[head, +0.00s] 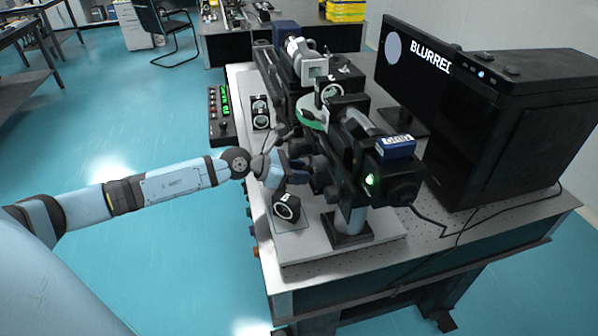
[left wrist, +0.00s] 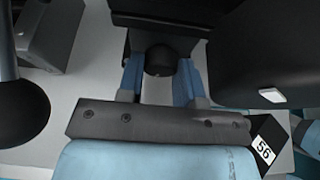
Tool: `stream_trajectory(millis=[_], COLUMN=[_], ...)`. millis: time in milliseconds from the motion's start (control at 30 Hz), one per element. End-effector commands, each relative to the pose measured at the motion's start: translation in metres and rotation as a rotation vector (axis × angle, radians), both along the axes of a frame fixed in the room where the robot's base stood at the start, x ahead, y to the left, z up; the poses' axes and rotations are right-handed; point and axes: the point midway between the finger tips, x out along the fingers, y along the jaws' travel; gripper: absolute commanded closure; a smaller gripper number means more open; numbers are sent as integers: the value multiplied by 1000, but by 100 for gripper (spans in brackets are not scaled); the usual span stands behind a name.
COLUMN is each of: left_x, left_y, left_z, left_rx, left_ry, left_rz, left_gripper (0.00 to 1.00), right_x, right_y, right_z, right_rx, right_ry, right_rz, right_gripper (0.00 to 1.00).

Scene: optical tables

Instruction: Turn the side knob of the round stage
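My left gripper (head: 303,171) reaches in from the left over the near edge of the optical bench. Its two blue fingers (left wrist: 160,78) lie on either side of a round black knob (left wrist: 160,60) in the left wrist view. The knob fills the space between them, with no clear gap at either side. It sticks out from a black block (left wrist: 160,18), part of the dark assembly (head: 341,150) on the bench. In the head view the knob is a small dark shape, partly hidden by the fingers. The round stage's outline cannot be made out clearly. My right gripper is not in view.
A boxy mount with a round lens (head: 287,207) stands just in front of my left gripper. A black control box (head: 221,115) sits at the bench's left. A blue-topped device (head: 395,147) and a large monitor (head: 425,75) stand to the right.

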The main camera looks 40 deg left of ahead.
Motion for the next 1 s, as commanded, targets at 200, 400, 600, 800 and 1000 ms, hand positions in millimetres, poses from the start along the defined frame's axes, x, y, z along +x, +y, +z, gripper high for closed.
stream_trajectory(millis=[200,400,600,800,1000], left_x=[0,0,0,0,-2], left_y=[0,0,0,0,2], left_z=[0,0,0,0,1], left_rx=[-9,-47,-46,-46,-45], left_ry=[8,40,39,39,39], left_rz=[1,0,0,0,0], left_gripper=[90,90,55,41,41], right_x=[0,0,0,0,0], right_y=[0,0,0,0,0], right_z=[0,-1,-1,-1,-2], right_rx=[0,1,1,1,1], right_ry=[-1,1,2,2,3], right_rz=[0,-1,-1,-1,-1], right_gripper=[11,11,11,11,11])
